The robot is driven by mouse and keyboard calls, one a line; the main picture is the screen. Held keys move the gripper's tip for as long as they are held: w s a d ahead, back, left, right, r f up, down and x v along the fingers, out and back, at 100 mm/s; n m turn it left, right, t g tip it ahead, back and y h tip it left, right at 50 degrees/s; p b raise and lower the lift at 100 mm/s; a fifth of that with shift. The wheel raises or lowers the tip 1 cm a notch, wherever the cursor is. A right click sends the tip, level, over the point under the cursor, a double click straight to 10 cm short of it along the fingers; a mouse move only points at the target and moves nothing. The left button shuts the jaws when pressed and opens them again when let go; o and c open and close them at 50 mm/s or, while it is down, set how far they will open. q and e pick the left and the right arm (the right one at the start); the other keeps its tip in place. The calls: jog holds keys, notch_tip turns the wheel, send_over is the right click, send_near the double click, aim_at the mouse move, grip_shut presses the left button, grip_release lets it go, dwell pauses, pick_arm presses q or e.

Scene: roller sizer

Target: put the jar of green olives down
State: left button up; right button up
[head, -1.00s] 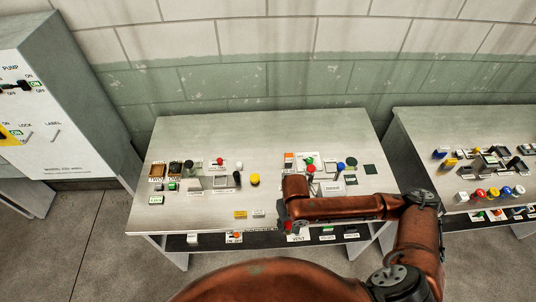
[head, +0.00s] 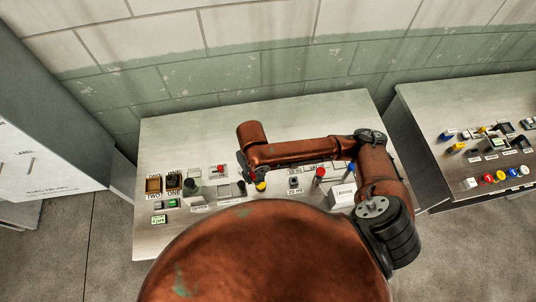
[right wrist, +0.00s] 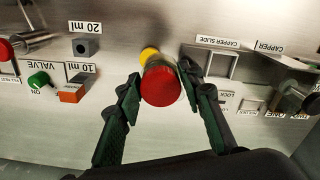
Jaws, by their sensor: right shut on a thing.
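The jar (right wrist: 161,84) shows in the right wrist view as a round red lid with a narrow strip of its body behind it. My right gripper (right wrist: 162,74) has its dark green fingers on both sides of the jar and is shut on it. The jar's contents are hidden, and I cannot tell whether its base touches the panel. In the head view my right gripper (head: 245,172) is over the middle of the panel table, largely hidden by its own arm. My left gripper is not in view.
A yellow knob (right wrist: 149,53) is just behind the jar. A 20 ml block (right wrist: 86,46), a green button (right wrist: 38,79) and a capper slide frame (right wrist: 220,64) are nearby. The table's back (head: 190,125) is bare. A second panel table (head: 440,95) stands at right.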

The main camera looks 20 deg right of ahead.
jog(key=shift+a+r, duration=0.55)
jog(key=shift+r, duration=0.3)
jog(key=shift+w+d+f, duration=0.1)
jog(key=shift+d+f, duration=0.05)
jog(key=shift+d, duration=0.15)
jog(key=w+d+f, duration=0.1)
jog(key=d+f, duration=0.2)
jog(key=d, duration=0.1)
jog(key=w+d+f, duration=0.1)
jog(key=d+f, duration=0.2)
jog(key=d, duration=0.1)
jog(key=w+d+f, duration=0.2)
jog(key=d+f, duration=0.1)
jog(key=shift+d, duration=0.4)
jog(key=f, duration=0.3)
jog(key=shift+d+f, duration=0.1)
jog(key=shift+d, duration=0.25)
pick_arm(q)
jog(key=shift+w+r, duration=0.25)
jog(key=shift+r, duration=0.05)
pick_arm(e)
jog(key=shift+w+f, duration=0.1)
jog(key=shift+f, duration=0.15)
jog(key=shift+f, duration=0.15)
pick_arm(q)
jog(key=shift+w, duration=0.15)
pick_arm(e)
jog(key=o, duration=1.2)
